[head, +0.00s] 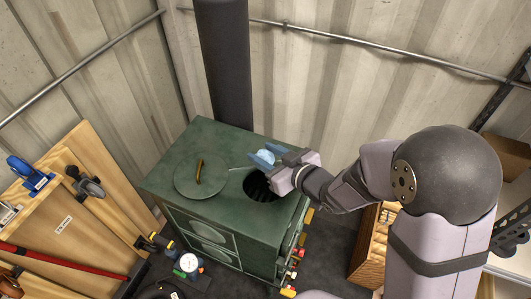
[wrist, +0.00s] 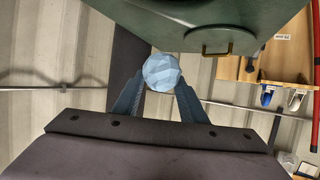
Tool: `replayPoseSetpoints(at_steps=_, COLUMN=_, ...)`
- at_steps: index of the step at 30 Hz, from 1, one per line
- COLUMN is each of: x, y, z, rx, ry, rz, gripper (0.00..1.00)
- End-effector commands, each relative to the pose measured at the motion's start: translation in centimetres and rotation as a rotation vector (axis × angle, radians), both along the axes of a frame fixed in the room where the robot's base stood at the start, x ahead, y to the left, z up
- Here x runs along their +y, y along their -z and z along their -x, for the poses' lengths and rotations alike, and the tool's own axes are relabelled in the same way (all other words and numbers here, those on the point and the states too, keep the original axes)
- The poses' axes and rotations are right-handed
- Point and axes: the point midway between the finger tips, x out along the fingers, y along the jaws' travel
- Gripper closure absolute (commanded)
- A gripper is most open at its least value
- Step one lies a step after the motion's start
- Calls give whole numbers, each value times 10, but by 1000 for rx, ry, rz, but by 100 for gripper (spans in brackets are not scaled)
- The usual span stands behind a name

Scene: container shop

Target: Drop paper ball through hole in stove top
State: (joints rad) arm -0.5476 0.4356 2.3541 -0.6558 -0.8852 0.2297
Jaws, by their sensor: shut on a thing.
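The green stove (head: 220,212) stands in the corner. On its top is a dark round hole (head: 258,188) with slats visible inside, partly behind my gripper. A round lid (head: 200,174) with a brass handle lies on the stove top left of the hole. My gripper (head: 265,158) is over the stove top near the hole's far side in the head view. It is shut on the pale blue faceted paper ball (wrist: 163,72), which sits between the fingertips in the wrist view. The ball also shows in the head view (head: 264,156). Its exact height above the stove is hard to tell.
A black stovepipe (head: 224,65) rises behind the stove top. A wooden tool board (head: 75,205) with clamps stands at the left. A wooden crate (head: 368,250) is at the right, and small items lie on the floor around the stove.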

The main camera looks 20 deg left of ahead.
Motion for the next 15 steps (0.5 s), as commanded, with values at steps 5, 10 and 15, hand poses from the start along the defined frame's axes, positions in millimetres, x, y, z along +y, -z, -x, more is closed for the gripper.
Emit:
replayPoseSetpoints(at_steps=5, x=0, y=13, z=0, rx=0, ry=0, rz=0, gripper=82)
replayPoseSetpoints(at_steps=10, x=0, y=28, z=0, rx=0, ry=0, rz=0, gripper=82)
replayPoseSetpoints(at_steps=15, x=0, y=43, z=0, rx=0, ry=1, rz=0, gripper=82)
